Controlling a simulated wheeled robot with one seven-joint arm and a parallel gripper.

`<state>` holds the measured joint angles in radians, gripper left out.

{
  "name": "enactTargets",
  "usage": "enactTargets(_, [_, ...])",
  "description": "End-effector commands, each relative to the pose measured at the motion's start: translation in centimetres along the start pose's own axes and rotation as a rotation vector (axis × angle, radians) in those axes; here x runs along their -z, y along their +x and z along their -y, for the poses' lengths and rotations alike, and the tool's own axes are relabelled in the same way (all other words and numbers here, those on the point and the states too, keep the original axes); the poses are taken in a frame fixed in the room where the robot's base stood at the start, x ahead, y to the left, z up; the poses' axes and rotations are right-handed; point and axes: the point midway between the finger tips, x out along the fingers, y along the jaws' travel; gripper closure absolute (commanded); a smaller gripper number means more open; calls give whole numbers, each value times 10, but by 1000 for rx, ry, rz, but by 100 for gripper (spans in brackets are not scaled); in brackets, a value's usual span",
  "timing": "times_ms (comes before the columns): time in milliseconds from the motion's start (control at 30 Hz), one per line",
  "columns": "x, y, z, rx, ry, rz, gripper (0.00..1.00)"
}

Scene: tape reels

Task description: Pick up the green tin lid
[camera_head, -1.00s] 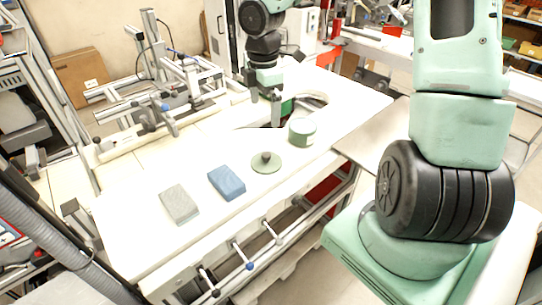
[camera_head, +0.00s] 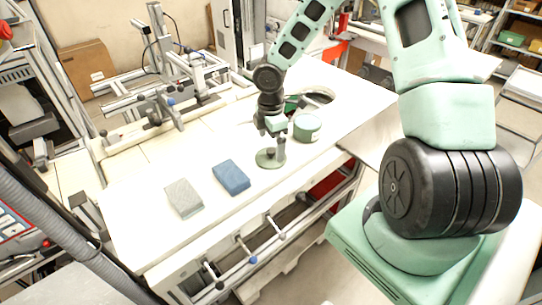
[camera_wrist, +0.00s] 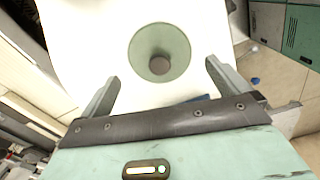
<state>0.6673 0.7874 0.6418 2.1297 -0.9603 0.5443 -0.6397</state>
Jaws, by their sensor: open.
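The green tin lid (camera_head: 263,162) is a flat round disc with a dark knob, lying on the white table. In the wrist view the lid (camera_wrist: 177,66) is near the top centre, its knob towards me. My gripper (camera_head: 274,148) is over the lid in the head view, pointing down, and partly hides it and the knob. In the wrist view my gripper (camera_wrist: 161,76) is open, with its two fingers apart and nothing between them. The lid shows just beyond the fingertips. I cannot tell the exact height gap.
A round green tin (camera_head: 307,128) stands close to the right of the lid. A blue block (camera_head: 231,178) and a grey block (camera_head: 184,198) lie to the left on the white table (camera_head: 140,225). Aluminium frames (camera_head: 165,105) stand behind. The table's front edge is near the lid.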

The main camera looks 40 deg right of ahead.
Motion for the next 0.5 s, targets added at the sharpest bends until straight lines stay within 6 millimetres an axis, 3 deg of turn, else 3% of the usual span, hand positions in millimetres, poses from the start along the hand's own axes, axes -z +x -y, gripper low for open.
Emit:
enactTargets(233, [1,33,0,2,-1,-1,0])
enactTargets(500, [0,38,0,0,0,1,0])
